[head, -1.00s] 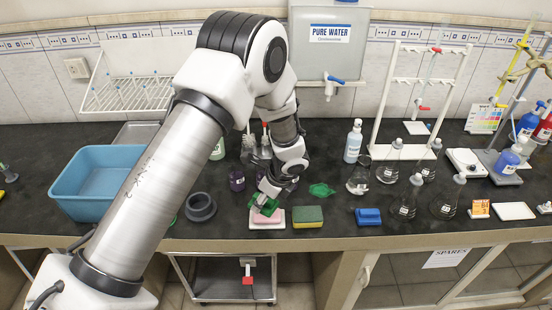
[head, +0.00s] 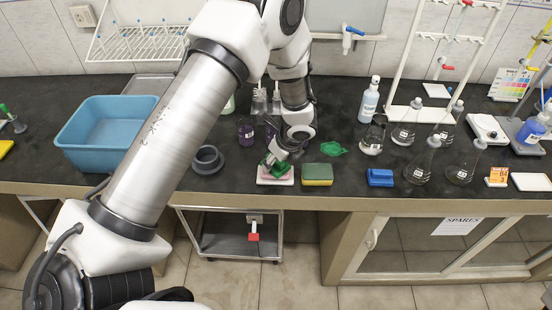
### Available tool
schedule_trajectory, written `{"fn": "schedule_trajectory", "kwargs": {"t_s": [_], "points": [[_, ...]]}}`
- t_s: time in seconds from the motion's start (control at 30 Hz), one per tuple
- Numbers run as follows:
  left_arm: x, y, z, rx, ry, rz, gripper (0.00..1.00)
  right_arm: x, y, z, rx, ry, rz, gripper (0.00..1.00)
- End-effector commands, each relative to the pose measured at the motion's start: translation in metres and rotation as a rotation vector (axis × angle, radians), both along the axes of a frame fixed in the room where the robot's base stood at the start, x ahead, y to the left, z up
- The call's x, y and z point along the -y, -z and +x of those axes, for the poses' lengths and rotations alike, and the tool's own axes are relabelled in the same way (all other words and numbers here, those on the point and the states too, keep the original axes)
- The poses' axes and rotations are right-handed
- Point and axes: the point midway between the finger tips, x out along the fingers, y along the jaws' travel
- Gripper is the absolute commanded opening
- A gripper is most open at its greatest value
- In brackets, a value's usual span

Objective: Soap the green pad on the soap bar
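My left arm comes in from the left, and my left gripper (head: 273,160) points down at the front of the bench. It is shut on a green pad (head: 278,169), partly hidden by the fingers. The pad is right over the pink soap bar (head: 283,178) and appears to touch its top. The soap bar lies on a white dish (head: 262,181) near the counter's front edge. My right gripper is not in view.
A yellow-and-green sponge (head: 318,175) lies just right of the dish, with a crumpled green cloth (head: 333,149) behind it. A blue block (head: 380,178), several flasks and a spray bottle (head: 369,101) stand further right. A grey ring (head: 207,160) and blue basin (head: 100,135) are left.

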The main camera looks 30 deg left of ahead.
Motion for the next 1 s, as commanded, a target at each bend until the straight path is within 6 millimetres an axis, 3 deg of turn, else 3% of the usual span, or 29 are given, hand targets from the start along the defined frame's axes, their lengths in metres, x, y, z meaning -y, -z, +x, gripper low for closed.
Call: {"fn": "schedule_trajectory", "kwargs": {"t_s": [1.0], "points": [[0.0, 0.0058, -0.0001, -0.001, 0.0, 0.0, 0.32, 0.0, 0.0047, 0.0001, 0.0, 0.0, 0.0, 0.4]]}}
